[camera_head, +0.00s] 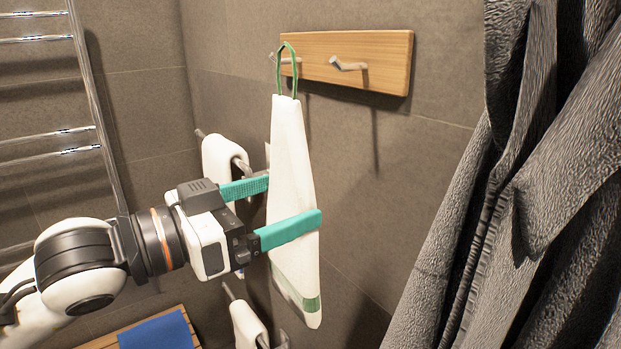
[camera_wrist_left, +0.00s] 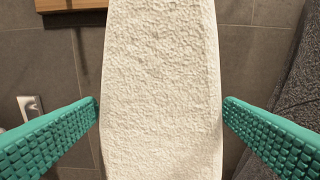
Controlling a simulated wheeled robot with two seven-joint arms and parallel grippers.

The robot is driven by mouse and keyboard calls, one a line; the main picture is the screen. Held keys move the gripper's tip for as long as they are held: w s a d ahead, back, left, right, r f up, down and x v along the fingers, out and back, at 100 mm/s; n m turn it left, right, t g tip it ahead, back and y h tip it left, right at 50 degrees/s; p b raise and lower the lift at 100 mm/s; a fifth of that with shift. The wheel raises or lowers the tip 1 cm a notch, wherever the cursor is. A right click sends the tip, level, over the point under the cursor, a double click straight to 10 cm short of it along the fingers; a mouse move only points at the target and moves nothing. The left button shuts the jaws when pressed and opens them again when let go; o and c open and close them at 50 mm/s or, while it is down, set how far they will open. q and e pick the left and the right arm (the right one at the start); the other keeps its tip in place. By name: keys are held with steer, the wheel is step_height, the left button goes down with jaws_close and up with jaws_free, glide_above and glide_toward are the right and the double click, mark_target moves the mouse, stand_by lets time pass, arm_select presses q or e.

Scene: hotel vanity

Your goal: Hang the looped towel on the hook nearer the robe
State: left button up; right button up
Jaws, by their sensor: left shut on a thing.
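The white looped towel (camera_head: 288,165) hangs upright with its green loop (camera_head: 282,62) at the top; it fills the middle of the left wrist view (camera_wrist_left: 160,90). My left gripper (camera_head: 305,202) is shut on the towel's body, a teal finger on each side. The wooden board (camera_head: 392,62) carries a left hook (camera_head: 291,61) and a right hook (camera_head: 347,65), which is nearer the grey robe (camera_head: 530,220). The right hook is bare. The loop overlaps the left hook in the head view; I cannot tell whether they touch. My right gripper is not in view.
A chrome towel rack (camera_head: 88,110) stands at the left. White rolled towels (camera_head: 217,160) sit in wall holders behind my left gripper. A blue cloth (camera_head: 156,333) lies on a slatted wooden surface below. The wall under the right hook is clear.

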arm_select(q)
steer(key=shift+s+a+r, duration=0.2)
steer(key=shift+s+a, duration=0.05)
steer(key=shift+a, duration=0.1)
steer(key=shift+p, duration=0.35)
steer(key=shift+p+x, duration=0.65)
steer(key=shift+x, duration=0.85)
steer(key=shift+w+d+f+p, duration=0.1)
steer(key=shift+w+d+p, duration=0.2)
steer(key=shift+d+p, duration=0.2)
steer(key=shift+w+d+f+b, duration=0.2)
steer(key=shift+w+d+f, duration=0.1)
steer(key=shift+w+d, duration=0.35)
steer(key=shift+w+d+f+b, duration=0.25)
steer(key=shift+w+d, duration=0.2)
steer(key=shift+d, duration=0.3)
steer(key=shift+w+d+f+b, duration=0.15)
steer(key=shift+w+d+f, duration=0.3)
steer(key=shift+d, duration=0.3)
steer(key=shift+w+r, duration=0.1)
